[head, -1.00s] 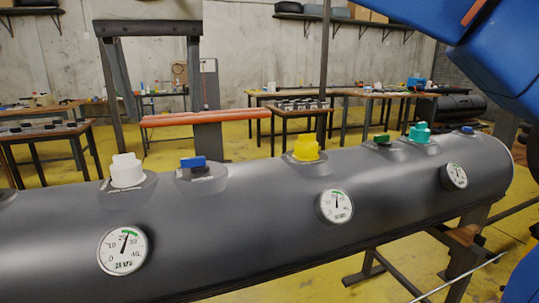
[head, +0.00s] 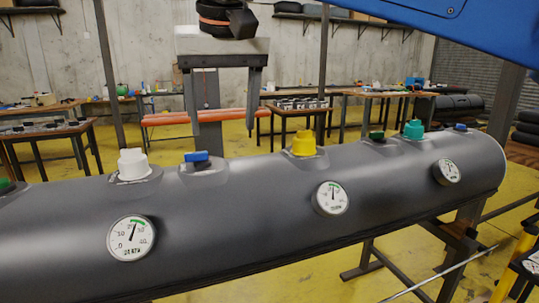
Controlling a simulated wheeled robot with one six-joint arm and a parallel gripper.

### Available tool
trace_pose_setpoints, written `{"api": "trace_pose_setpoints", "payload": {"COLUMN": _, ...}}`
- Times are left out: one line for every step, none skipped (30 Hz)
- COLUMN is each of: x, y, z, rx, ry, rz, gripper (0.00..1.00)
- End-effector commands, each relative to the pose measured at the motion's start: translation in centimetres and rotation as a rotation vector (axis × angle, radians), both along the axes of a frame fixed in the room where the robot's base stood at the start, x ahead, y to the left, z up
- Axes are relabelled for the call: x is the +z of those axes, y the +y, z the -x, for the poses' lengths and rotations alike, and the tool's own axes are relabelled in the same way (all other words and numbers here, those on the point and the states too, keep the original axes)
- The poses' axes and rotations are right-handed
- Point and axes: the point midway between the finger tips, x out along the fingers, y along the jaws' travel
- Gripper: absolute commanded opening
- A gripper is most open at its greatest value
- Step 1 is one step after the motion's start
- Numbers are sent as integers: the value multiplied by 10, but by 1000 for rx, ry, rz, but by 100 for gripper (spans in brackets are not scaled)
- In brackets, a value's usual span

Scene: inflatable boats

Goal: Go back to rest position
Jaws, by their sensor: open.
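My gripper (head: 222,137) hangs in the upper middle of the head view, its two long dark fingers pointing down and spread wide apart. It is open with nothing between the fingers. The fingertips show above and behind the blue valve lever (head: 196,157) on the grey tube (head: 250,210), apart from it as far as I can tell. A blue link of my arm crosses the top right.
The tube carries a white cap (head: 132,165), a yellow cap (head: 304,144), a teal cap (head: 413,129) and several gauges, one at the left (head: 131,238). Workbenches (head: 345,95) stand behind. Stacked black tubes (head: 525,130) are at the right edge. Yellow floor between looks clear.

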Motion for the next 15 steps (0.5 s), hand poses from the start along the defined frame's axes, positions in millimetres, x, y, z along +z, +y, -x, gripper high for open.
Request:
{"api": "trace_pose_setpoints", "payload": {"x": -7, "y": -16, "z": -5, "rx": -12, "ry": 1, "rz": 1, "gripper": 67}}
{"api": "trace_pose_setpoints", "payload": {"x": -12, "y": -26, "z": -8, "rx": -17, "ry": 1, "rz": 1, "gripper": 67}}
{"api": "trace_pose_setpoints", "payload": {"x": -19, "y": -40, "z": -11, "rx": -22, "ry": 2, "rz": 3, "gripper": 67}}
{"api": "trace_pose_setpoints", "payload": {"x": -25, "y": -50, "z": -14, "rx": -27, "ry": 2, "rz": 3, "gripper": 67}}
{"api": "trace_pose_setpoints", "payload": {"x": -32, "y": -61, "z": -16, "rx": -32, "ry": 3, "rz": 5, "gripper": 67}}
{"api": "trace_pose_setpoints", "payload": {"x": -40, "y": -75, "z": -19, "rx": -39, "ry": 5, "rz": 3, "gripper": 67}}
{"api": "trace_pose_setpoints", "payload": {"x": -47, "y": -86, "z": -20, "rx": -43, "ry": 5, "rz": 5, "gripper": 67}}
{"api": "trace_pose_setpoints", "payload": {"x": -54, "y": -97, "z": -21, "rx": -48, "ry": 6, "rz": 4, "gripper": 67}}
{"api": "trace_pose_setpoints", "payload": {"x": -63, "y": -111, "z": -22, "rx": -54, "ry": 6, "rz": 5, "gripper": 67}}
{"api": "trace_pose_setpoints", "payload": {"x": -71, "y": -121, "z": -22, "rx": -60, "ry": 6, "rz": 5, "gripper": 67}}
{"api": "trace_pose_setpoints", "payload": {"x": -77, "y": -132, "z": -22, "rx": -65, "ry": 7, "rz": 5, "gripper": 67}}
{"api": "trace_pose_setpoints", "payload": {"x": -88, "y": -145, "z": -22, "rx": -73, "ry": 8, "rz": 3, "gripper": 67}}
{"api": "trace_pose_setpoints", "payload": {"x": -95, "y": -155, "z": -20, "rx": -77, "ry": 7, "rz": 4, "gripper": 67}}
{"api": "trace_pose_setpoints", "payload": {"x": -102, "y": -165, "z": -20, "rx": -85, "ry": 7, "rz": 4, "gripper": 67}}
{"api": "trace_pose_setpoints", "payload": {"x": -113, "y": -179, "z": -18, "rx": -91, "ry": 7, "rz": 3, "gripper": 67}}
